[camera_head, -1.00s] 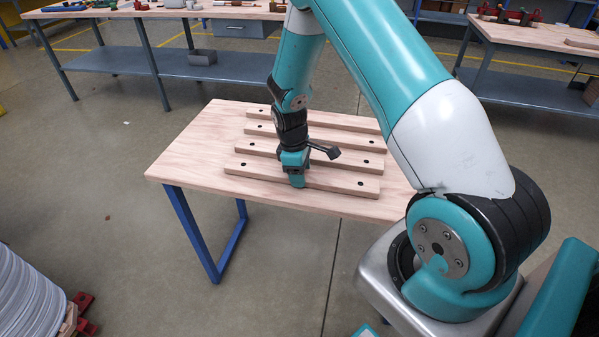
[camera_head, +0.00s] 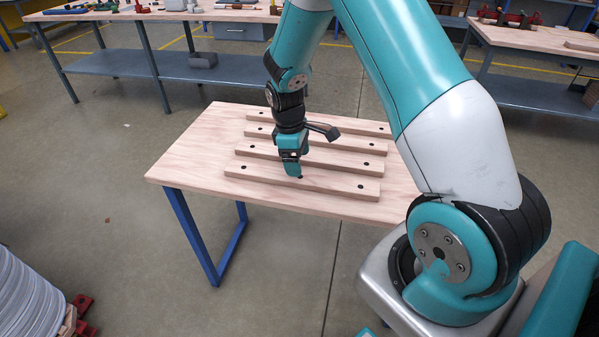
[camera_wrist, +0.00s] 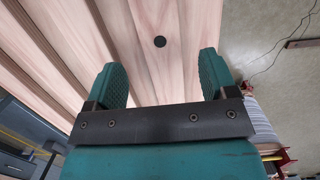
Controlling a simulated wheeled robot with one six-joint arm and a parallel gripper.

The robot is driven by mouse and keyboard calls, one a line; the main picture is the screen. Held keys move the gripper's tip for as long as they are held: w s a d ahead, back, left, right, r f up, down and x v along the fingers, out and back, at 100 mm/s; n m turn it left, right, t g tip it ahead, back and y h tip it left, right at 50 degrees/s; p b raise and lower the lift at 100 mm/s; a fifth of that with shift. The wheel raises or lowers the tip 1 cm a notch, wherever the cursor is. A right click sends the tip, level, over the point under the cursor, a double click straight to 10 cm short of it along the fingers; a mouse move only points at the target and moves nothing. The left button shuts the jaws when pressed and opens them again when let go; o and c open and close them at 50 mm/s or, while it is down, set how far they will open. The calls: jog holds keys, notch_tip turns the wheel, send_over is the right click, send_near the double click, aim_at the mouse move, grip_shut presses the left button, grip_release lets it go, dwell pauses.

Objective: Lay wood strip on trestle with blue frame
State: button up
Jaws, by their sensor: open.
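A trestle with a blue frame (camera_head: 190,152) has a light wood top and stands in the middle of the head view. Several wood strips lie side by side on it, each with dark round marks near its ends. The front strip (camera_head: 335,183) lies nearest the top's front edge. My gripper (camera_head: 293,174) is just above the middle of this front strip. In the wrist view the two green fingers of my gripper (camera_wrist: 162,72) are apart, with pale wood and one dark round mark (camera_wrist: 160,42) showing between and beyond them. Nothing is held. My arm hides part of the strips behind.
The left part of the trestle top is bare. A long workbench (camera_head: 130,16) with tools stands at the back left, and another bench (camera_head: 545,36) at the back right. A stack of pale curved pieces (camera_head: 30,300) stands on the floor at lower left.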

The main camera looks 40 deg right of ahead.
jog(key=s+a+r+y, duration=0.1)
jog(key=a+r, duration=0.2)
jog(key=r, duration=0.3)
jog(key=s+a+r, duration=0.1)
jog(key=a+r, duration=0.3)
jog(key=r, duration=0.2)
jog(key=s+a+r+y+p, duration=0.1)
jog(key=s+a+r+y, duration=0.1)
jog(key=s+a+r, duration=0.5)
jog(key=s+a+r+t+y+p, duration=0.1)
jog(key=s+a+r, duration=0.6)
jog(key=s, duration=0.7)
jog(key=shift+s+a+m+y+p, duration=0.15)
jog(key=shift+a+m+y+p, duration=0.15)
jog(key=shift+a+y+p, duration=0.35)
jog(key=shift+a, duration=0.25)
